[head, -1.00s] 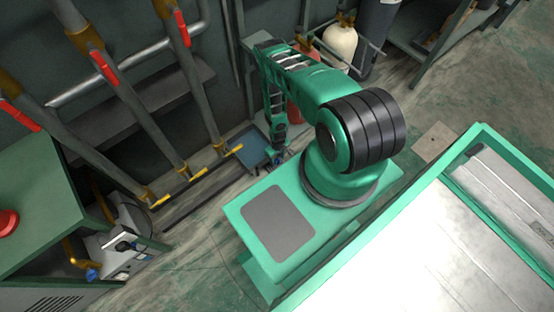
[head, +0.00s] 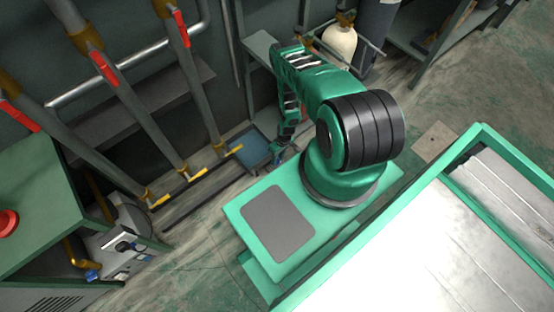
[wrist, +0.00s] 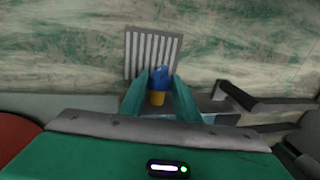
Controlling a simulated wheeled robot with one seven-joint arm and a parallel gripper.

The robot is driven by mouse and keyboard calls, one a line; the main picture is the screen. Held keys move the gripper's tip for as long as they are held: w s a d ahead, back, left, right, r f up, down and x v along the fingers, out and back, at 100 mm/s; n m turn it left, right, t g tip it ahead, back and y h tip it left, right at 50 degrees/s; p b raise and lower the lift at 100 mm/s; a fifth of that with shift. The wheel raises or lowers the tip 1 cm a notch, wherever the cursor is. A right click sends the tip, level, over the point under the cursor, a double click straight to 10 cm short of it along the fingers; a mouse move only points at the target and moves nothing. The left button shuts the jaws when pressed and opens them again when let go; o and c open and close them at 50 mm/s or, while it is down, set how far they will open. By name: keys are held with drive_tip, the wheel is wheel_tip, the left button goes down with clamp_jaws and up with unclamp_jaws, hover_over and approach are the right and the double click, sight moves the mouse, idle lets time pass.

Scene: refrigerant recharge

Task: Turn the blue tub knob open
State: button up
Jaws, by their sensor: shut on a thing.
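The blue knob (wrist: 160,77) shows in the wrist view, with a yellow stem (wrist: 157,98) just below it. My gripper (wrist: 160,82) has its two green fingers on either side of the knob and is shut on it. In the head view, the blue tub (head: 250,149) sits on the floor by the wall pipes. My gripper (head: 276,155) is low at the tub's right side there, small and partly hidden by the arm. The knob cannot be made out in the head view. Its turn angle is not clear.
A floor grate (wrist: 152,50) lies beyond the knob. Dark bars (wrist: 265,105) stand at the right in the wrist view, and a red round thing (wrist: 17,135) is at the left. Pipes with yellow valve handles (head: 198,175) line the wall. A cream cylinder (head: 340,42) stands behind my arm.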

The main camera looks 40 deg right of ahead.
drive_tip(key=shift+d+f+y, duration=0.1)
drive_tip(key=shift+d+y, duration=0.25)
drive_tip(key=shift+y, duration=0.85)
drive_tip(key=o, duration=1)
drive_tip(key=shift+o, duration=0.2)
drive_tip(key=v, duration=1)
drive_tip(key=shift+d+r, duration=0.2)
drive_tip(key=shift+r, duration=0.15)
